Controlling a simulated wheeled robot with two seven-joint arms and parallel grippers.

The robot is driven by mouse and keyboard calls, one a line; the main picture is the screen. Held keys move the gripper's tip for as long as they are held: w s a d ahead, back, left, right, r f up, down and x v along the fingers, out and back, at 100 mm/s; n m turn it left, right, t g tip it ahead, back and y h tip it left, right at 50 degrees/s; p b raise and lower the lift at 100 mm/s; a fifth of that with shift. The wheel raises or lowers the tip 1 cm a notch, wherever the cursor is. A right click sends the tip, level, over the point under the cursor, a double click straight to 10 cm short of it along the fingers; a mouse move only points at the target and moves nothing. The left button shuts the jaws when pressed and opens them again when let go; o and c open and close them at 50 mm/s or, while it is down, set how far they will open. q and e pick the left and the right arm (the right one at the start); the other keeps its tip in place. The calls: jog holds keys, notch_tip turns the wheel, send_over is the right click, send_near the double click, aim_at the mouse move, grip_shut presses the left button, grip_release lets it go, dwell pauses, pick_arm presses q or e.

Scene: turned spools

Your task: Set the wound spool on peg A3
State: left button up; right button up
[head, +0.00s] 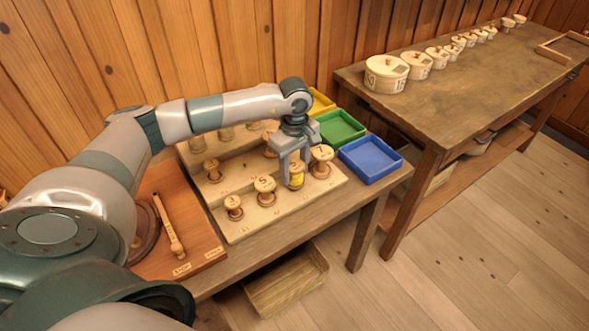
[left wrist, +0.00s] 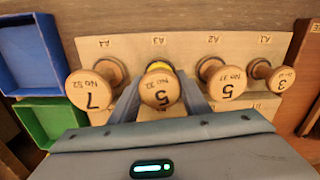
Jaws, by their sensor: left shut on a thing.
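The wound spool (head: 296,180) has a yellow band of thread and a pale wooden top, marked 5 in the left wrist view (left wrist: 160,90). My left gripper (head: 293,170) points down and is shut on it, one finger on each side. It is in the front row of the stepped peg board (head: 285,215), in line with the A3 label (left wrist: 158,40). The peg under it is hidden, so I cannot tell whether the spool rests fully down. My right gripper is not in view.
A spool marked 7 (left wrist: 97,85) stands close on one side, another marked 5 (left wrist: 222,82) on the other, then one marked 3 (left wrist: 273,77). Blue (head: 371,160), green (head: 341,128) and yellow (head: 320,101) trays line the board's right side. Round boxes stand on the right table (head: 450,90).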

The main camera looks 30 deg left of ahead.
pick_arm(q)
jog(key=shift+b, duration=0.3)
dwell(0.8)
jog(key=shift+a, duration=0.1)
jog(key=shift+s+f, duration=0.1)
jog(key=shift+a+b, duration=0.1)
jog(key=shift+b, duration=0.35)
